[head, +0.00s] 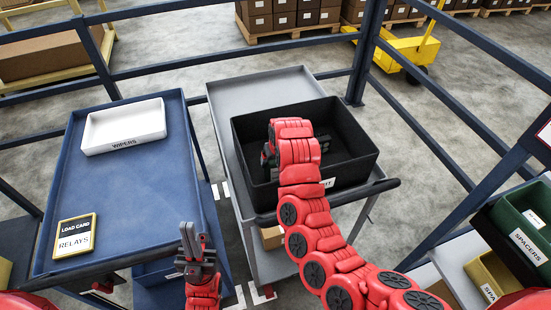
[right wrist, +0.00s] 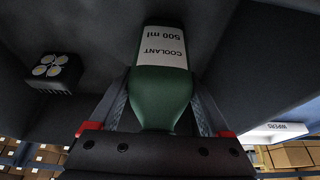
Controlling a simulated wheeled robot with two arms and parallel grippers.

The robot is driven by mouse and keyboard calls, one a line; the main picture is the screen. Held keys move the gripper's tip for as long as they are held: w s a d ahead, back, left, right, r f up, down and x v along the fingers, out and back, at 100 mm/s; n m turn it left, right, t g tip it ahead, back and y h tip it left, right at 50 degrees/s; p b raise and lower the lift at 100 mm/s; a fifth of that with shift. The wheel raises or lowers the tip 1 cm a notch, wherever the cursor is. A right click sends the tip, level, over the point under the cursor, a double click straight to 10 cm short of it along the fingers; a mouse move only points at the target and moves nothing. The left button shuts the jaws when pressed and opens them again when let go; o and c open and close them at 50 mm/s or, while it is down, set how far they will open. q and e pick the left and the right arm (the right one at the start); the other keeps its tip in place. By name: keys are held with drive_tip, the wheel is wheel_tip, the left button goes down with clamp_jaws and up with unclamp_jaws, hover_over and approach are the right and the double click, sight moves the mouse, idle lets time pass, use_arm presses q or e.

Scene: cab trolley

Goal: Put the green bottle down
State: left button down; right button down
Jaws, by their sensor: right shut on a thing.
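The green bottle (right wrist: 160,95) has a white label reading "COOLANT 500 ml", upside down in the right wrist view. My right gripper (right wrist: 160,110) is shut on it, one finger on each side of its narrower part. In the head view my right gripper (head: 268,157) is inside the black bin (head: 350,180), at its left side. My arm hides the bottle there. I cannot tell whether the bottle touches the bin floor.
The black bin stands on a grey trolley (head: 260,85). A black block with four round lights (right wrist: 52,72) shows in the right wrist view.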

drive_tip(key=shift+f, duration=0.15)
unclamp_jaws()
drive_tip(key=shift+r, duration=0.25)
drive_tip(key=b+v, duration=0.1)
drive_tip(key=v, duration=0.4)
drive_tip(key=shift+b, duration=0.4)
drive_tip(key=p+v, duration=0.1)
drive_tip(key=v, duration=0.5)
drive_tip(key=shift+s+r+p, duration=0.25)
drive_tip(key=shift+r+p, duration=0.15)
